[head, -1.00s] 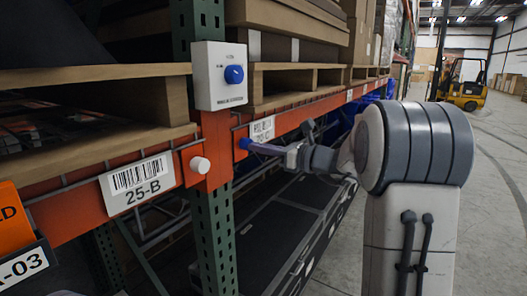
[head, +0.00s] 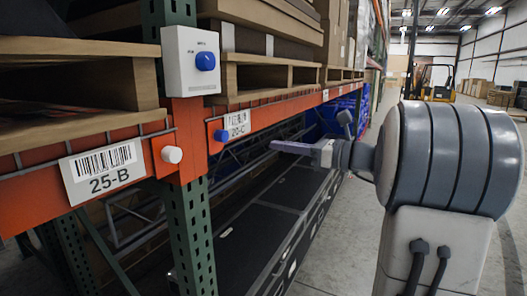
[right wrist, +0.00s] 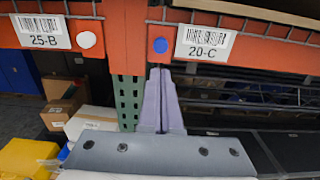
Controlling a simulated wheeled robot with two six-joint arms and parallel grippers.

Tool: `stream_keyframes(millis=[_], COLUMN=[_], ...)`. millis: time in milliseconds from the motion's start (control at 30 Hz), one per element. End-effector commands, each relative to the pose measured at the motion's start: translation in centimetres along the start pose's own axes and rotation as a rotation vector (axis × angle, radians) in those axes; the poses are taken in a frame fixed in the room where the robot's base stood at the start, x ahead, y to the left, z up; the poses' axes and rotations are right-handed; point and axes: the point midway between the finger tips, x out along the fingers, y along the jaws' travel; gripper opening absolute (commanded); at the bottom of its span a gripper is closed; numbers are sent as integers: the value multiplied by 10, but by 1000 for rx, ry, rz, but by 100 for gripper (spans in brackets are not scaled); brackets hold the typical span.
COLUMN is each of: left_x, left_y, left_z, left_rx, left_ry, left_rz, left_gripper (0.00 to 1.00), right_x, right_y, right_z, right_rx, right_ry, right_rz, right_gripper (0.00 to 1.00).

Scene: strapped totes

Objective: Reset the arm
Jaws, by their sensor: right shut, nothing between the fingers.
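My right gripper (head: 282,146) comes in from the right in the head view, its slim grey-purple fingers shut and empty, pointing left toward the rack. The fingertips are apart from the blue round button (head: 221,135) on the orange beam, with a visible gap. In the right wrist view the shut fingers (right wrist: 160,75) point up, with the blue button (right wrist: 160,45) just beyond their tips. A white round button (head: 172,154) sits to the left, beside the 25-B label (head: 103,170). The 20-C label (head: 237,122) is right of the blue button. My left gripper is not in view.
A white box with a blue knob (head: 204,61) is mounted on the green post. Wooden pallets (head: 80,92) rest on the orange beams. Cardboard boxes (right wrist: 60,115) and a yellow object (right wrist: 28,158) show low in the wrist view. The aisle at right is open, with a forklift (head: 440,82) far back.

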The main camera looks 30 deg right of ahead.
Motion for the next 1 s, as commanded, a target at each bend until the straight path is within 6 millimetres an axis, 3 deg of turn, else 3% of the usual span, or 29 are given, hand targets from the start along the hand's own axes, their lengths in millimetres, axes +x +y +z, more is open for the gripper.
stream_keyframes(millis=[233,367,467,533,667,800,900,1000], left_x=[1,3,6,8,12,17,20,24], left_y=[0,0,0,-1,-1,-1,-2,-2], left_z=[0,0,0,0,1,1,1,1], left_rx=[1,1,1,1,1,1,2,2], left_ry=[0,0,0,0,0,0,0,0], left_rz=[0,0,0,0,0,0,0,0], left_gripper=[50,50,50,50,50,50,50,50], right_x=[-3,19,47,64,76,56,28,-4], right_y=[3,29,75,118,203,289,333,363], right_z=[-1,-19,-49,-76,-130,-188,-224,-255], right_rx=[-4,-47,-134,-229,-464,-804,-1082,-1380], right_ry=[7,70,173,258,395,483,483,424], right_rz=[7,79,209,335,609,963,1226,1493], right_gripper=[0,0,0,0,0,0,0,0])
